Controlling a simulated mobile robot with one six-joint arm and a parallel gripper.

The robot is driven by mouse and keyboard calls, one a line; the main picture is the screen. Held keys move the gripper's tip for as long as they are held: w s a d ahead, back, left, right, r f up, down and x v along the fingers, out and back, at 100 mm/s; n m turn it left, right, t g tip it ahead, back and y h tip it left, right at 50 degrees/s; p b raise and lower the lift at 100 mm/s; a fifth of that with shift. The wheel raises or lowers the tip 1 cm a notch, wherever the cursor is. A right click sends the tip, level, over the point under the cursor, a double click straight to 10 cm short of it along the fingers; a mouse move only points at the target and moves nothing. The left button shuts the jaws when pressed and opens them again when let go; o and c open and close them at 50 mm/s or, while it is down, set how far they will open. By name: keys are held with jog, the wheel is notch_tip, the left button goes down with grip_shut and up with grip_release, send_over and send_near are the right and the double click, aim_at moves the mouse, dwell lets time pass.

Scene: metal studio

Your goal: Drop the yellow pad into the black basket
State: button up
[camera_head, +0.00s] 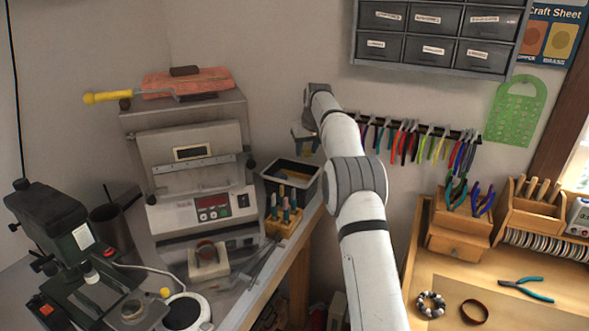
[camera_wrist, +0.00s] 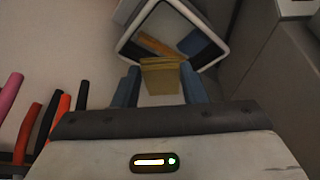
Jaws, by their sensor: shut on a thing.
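The black basket (camera_head: 272,184) stands on the bench beside the kiln, near the back wall. It also shows in the wrist view with a pale rim (camera_wrist: 226,40), and orange and bluish things lie inside it. My gripper (camera_head: 304,142) is above the basket. In the wrist view my gripper (camera_wrist: 160,86) is shut on the yellow pad (camera_wrist: 162,77), which sits between the two bluish fingers and overlaps the near rim of the basket in the picture. The pad is too small to make out surely in the head view.
A kiln-like box (camera_head: 195,150) stands left of the basket. A wooden tool block (camera_head: 284,222) is in front of it. Pliers (camera_head: 408,140) hang on a wall rack to the right. Drawers (camera_head: 435,35) are mounted above.

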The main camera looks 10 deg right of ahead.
jog(key=shift+w+r, duration=0.1)
jog(key=shift+r, duration=0.05)
send_over(306, 190)
jog(key=w, duration=0.2)
notch_tip(306, 190, down, 10)
jog(key=shift+w+d+r, duration=0.15)
jog(key=shift+f, duration=0.4)
jog(key=o, duration=1.2)
jog(key=shift+o, duration=0.2)
